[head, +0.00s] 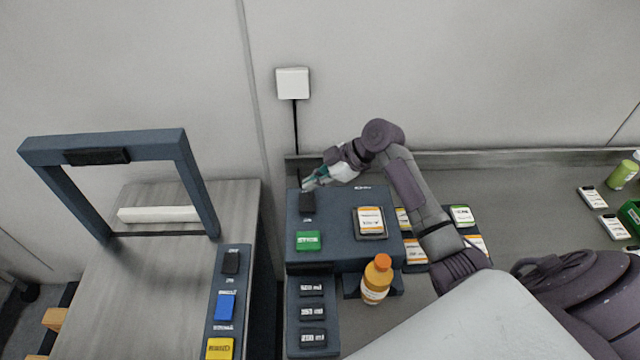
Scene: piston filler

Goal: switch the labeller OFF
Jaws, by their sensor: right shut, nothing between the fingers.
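A dark blue machine box (337,232) stands at the middle of the bench, against the back edge. I take it for the labeller, but its lettering is too small to be sure. A black switch (307,204) sits at its back left, above a green button (308,241). An orange-and-white label (370,220) lies on a pad to their right. My right gripper (310,184) is shut and empty, just behind and over the black switch; I cannot tell whether it touches. The switch's position cannot be read. My left gripper is not in view.
An orange-capped bottle (377,280) stands at the machine's front. A panel with several dark volume keys (312,312) lies left of it. Further left are a dark frame (180,150) and a panel with black, blue and yellow buttons (225,307). Label cards (462,215) lie beneath my right arm.

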